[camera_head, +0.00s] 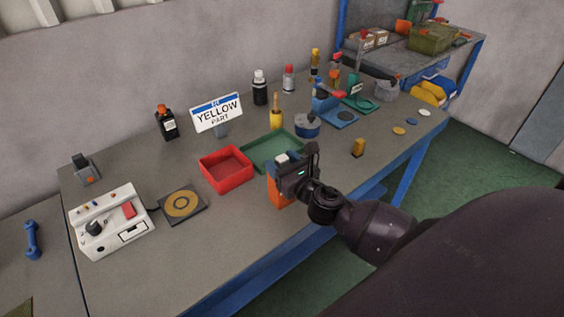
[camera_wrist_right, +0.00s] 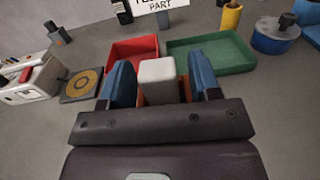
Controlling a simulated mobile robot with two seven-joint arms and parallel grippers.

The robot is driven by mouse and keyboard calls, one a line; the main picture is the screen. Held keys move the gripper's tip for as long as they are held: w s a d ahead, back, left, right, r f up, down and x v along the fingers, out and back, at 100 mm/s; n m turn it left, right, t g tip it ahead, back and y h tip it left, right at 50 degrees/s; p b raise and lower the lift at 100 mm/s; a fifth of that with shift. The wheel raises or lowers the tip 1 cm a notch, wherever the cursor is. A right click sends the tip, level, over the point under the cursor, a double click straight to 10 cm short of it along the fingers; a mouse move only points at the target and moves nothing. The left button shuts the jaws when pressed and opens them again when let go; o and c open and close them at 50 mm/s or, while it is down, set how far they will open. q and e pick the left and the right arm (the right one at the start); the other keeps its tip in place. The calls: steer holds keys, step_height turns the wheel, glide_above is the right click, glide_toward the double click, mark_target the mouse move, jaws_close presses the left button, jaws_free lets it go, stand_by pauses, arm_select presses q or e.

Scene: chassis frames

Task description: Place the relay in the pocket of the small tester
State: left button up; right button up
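A pale block (camera_wrist_right: 158,80), which looks like the relay, sits between the two blue fingers of my right gripper (camera_wrist_right: 162,84). Orange shows on both sides of its base. In the head view my right gripper (camera_head: 291,165) is near the table's front edge, and an orange body (camera_head: 279,196) shows below the fingers. Whether the fingers press on the block or only stand around it cannot be told. A white tester (camera_head: 108,222) with a dark knob and red patch is at the left. A small grey device (camera_head: 86,169) with an orange spot stands behind it. My left gripper is out of view.
A red tray (camera_head: 227,180) and green tray (camera_head: 259,163) lie just behind the gripper. A dark plate with a yellow ring (camera_head: 182,203) lies beside the white tester. A sign (camera_head: 217,114), bottles and a blue pot (camera_head: 307,127) stand farther back. The front-left tabletop is clear.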

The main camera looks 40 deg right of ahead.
steer(key=shift+r, duration=0.15)
steer(key=shift+s, duration=0.2)
steer(key=s+b, duration=0.1)
steer(key=s, duration=1.1)
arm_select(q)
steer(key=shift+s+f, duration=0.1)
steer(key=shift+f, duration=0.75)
arm_select(e)
steer(key=s+a+f+m+g, duration=0.2)
steer(key=f+m, duration=0.7)
steer(key=m, duration=0.8)
steer(key=s+a+f+m+g, duration=0.2)
steer(key=f+m, duration=0.7)
steer(key=m, duration=0.9)
steer(key=s+g, duration=0.2)
steer(key=s, duration=0.1)
steer(key=shift+s+a+f+h, duration=0.2)
steer(key=shift+a+f+h, duration=0.05)
steer(key=shift+a+h, duration=0.05)
